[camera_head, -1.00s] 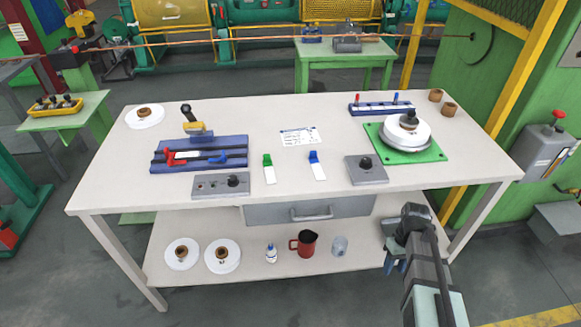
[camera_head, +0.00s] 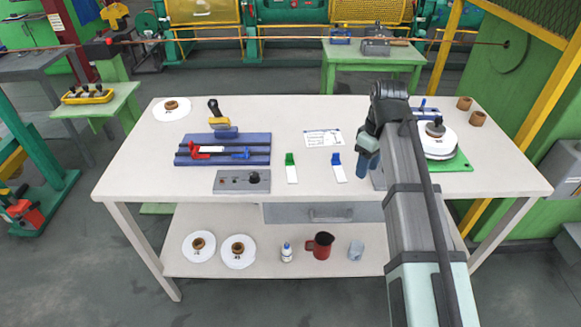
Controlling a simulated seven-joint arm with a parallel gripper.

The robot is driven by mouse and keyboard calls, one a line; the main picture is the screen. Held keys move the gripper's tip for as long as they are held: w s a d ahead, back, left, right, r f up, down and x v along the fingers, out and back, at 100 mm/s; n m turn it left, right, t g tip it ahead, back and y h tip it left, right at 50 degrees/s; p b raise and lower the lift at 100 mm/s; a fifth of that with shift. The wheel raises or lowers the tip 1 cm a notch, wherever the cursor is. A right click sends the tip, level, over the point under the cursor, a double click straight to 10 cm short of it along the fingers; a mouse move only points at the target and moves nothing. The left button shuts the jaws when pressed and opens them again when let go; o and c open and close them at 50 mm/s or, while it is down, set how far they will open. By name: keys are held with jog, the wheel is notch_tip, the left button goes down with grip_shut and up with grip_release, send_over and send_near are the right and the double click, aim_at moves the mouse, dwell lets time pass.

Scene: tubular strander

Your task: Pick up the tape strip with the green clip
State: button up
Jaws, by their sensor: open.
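The tape strip with the green clip (camera_head: 291,168) lies on the white table (camera_head: 300,118), near the front middle. Its white strip points to the front and the green clip is at its back end. A similar strip with a blue clip (camera_head: 338,168) lies just to its right. My gripper (camera_head: 367,160) is above the table's right part, to the right of both strips and apart from them. It is open and seems empty; my arm partly hides it.
Left of the strips are a blue fixture (camera_head: 222,149) with red and blue clamps and a grey control box (camera_head: 242,181). A printed card (camera_head: 323,138) lies behind them. A white spool (camera_head: 436,142) on a green plate stands right, partly behind my arm.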

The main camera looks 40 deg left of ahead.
jog(key=s+a+r+n, duration=0.2)
jog(key=a+r+n, duration=0.1)
jog(key=a+r, duration=0.35)
jog(key=n, duration=0.8)
send_over(289, 154)
jog(key=shift+t, duration=0.3)
jog(key=f, duration=1.1)
jog(key=shift+w, duration=0.3)
jog(key=shift+s+f, duration=0.2)
jog(key=shift+f, duration=2.45)
grip_shut()
